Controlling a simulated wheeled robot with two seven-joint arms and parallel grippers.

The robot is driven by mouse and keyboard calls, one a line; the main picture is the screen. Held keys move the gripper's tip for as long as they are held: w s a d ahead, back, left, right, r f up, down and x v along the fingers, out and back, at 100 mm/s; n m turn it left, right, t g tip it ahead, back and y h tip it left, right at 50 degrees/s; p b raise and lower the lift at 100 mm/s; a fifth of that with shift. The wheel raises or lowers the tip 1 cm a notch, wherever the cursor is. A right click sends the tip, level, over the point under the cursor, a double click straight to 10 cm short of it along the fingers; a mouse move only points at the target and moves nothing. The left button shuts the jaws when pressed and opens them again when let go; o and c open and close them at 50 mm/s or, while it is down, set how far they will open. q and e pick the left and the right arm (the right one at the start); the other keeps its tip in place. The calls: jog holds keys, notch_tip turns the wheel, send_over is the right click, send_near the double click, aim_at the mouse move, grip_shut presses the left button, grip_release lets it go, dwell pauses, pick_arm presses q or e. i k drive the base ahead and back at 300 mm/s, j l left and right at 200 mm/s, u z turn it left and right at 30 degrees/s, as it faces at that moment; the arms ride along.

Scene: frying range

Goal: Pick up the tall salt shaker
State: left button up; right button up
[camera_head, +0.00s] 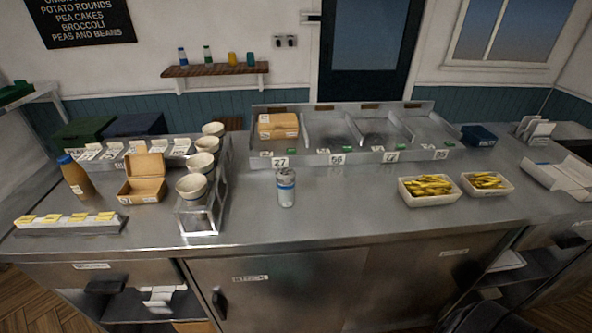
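The tall salt shaker (286,188) looks like the white cylinder with a blue band and a grey top. It stands upright on the steel counter (330,215), near the middle of the picture. Nothing touches it and it is fully visible. Neither of my grippers shows in the head view.
Left of the shaker is a wire rack (201,223) with stacked cups (191,187). Further left are an open carton (144,187) and a brown bottle (76,178). Divided steel bays (345,157) stand behind it. Two trays of chips (430,197) are to the right. Counter around the shaker is clear.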

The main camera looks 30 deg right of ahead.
aim_at(286, 194)
jog(key=z, duration=0.85)
jog(key=i+l, duration=0.05)
